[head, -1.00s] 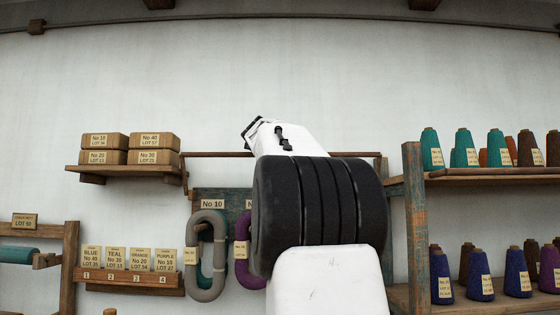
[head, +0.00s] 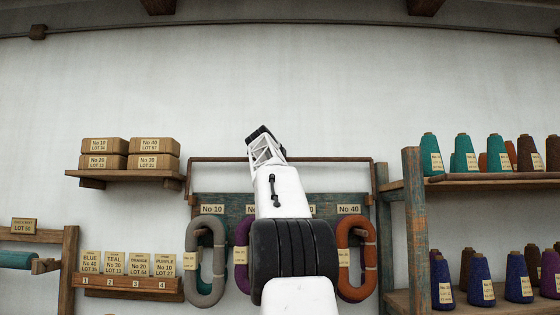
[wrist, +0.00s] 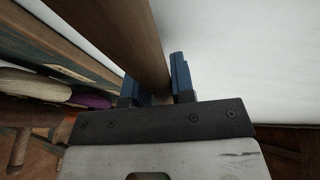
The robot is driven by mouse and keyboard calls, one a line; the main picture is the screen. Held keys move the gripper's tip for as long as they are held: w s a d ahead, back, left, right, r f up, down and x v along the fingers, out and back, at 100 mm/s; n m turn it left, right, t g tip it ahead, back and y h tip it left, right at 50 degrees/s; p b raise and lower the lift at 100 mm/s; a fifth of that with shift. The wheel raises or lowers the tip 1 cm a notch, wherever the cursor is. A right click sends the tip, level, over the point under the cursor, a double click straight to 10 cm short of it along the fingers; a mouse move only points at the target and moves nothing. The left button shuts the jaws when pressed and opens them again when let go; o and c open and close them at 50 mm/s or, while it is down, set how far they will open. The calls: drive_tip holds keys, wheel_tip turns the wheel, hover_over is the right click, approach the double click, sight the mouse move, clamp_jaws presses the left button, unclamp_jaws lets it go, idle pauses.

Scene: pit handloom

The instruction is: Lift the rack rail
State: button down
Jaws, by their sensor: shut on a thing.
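The rack rail (head: 330,159) is a thin brown bar running across above the hank board (head: 323,203), with a side arm going down at each end. My gripper (head: 266,148) is at the rail, left of its middle, with my arm in front of the board. In the wrist view the rail (wrist: 142,42) runs between the two blue fingers of my gripper (wrist: 157,86), which are shut on it. The rail looks level. My arm hides part of the board and its labels.
Grey (head: 191,262), purple (head: 242,256) and orange (head: 370,258) hanks hang below the rail. A box shelf (head: 125,176) is at left, above a card holder (head: 128,283). A cone rack (head: 415,230) stands close at right. The wall above is clear.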

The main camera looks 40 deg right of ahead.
drive_tip(key=shift+w+d+f, duration=0.25)
drive_tip(key=shift+w+d, duration=0.1)
drive_tip(key=c, duration=1)
unclamp_jaws()
drive_tip(key=shift+s+a+r, duration=0.1)
drive_tip(key=shift+a+r, duration=0.05)
drive_tip(key=shift+a, duration=0.05)
drive_tip(key=shift+v, duration=3.65)
